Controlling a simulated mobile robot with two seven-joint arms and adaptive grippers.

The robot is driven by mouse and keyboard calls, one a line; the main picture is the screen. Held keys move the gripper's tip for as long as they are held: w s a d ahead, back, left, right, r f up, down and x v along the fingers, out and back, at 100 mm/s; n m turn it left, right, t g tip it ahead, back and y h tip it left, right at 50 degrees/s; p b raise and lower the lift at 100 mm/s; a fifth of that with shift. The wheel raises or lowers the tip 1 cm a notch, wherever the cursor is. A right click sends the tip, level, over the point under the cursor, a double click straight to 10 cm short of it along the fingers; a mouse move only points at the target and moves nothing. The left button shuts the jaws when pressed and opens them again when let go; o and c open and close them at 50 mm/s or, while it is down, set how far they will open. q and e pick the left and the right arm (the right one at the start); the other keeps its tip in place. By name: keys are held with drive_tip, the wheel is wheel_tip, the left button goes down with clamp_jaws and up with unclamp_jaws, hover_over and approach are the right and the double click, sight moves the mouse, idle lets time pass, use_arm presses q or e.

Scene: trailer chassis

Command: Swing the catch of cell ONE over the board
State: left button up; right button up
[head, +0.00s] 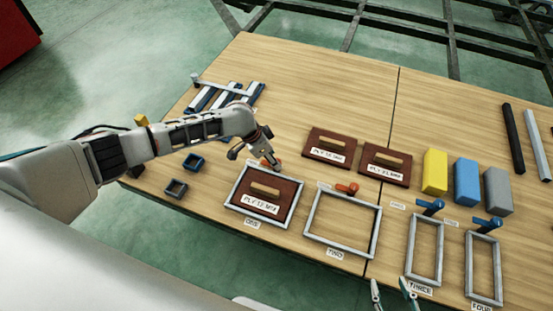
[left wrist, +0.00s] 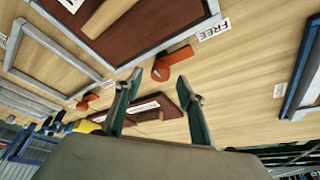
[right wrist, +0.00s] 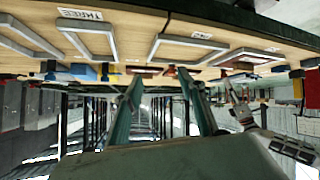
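Cell ONE is a grey frame (head: 296,207) holding a brown board (head: 285,190) with a wooden handle and a label. Its orange catch (head: 277,166) is at the frame's far edge, partly hidden by my left gripper (head: 268,160) in the head view. In the left wrist view the catch (left wrist: 172,63) lies outside the frame beside the board, near a FREE label (left wrist: 214,29). My left gripper (left wrist: 160,76) is open there, its fingertips on either side of the catch's near end; contact cannot be told. My right gripper (head: 392,289) is open and empty at the table's front edge.
Cell TWO (head: 375,235) is empty, with an orange catch (head: 347,188). Two brown boards lie behind it. Cells THREE (head: 410,250) and FOUR (head: 469,265) have blue catches. Yellow, blue and grey blocks stand at the right. Small dark square frames (head: 193,162) lie left of cell ONE.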

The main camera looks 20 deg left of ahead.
use_arm(q)
drive_tip(key=shift+x, duration=1)
drive_tip(key=shift+d+f+b, duration=0.1)
drive_tip(key=shift+b, duration=0.2)
drive_tip(key=shift+w, duration=0.1)
use_arm(e)
drive_tip(key=shift+w+a+r, duration=0.2)
drive_tip(key=shift+a, duration=0.1)
use_arm(q)
drive_tip(key=c, duration=1.1)
use_arm(e)
drive_tip(key=shift+d, duration=0.1)
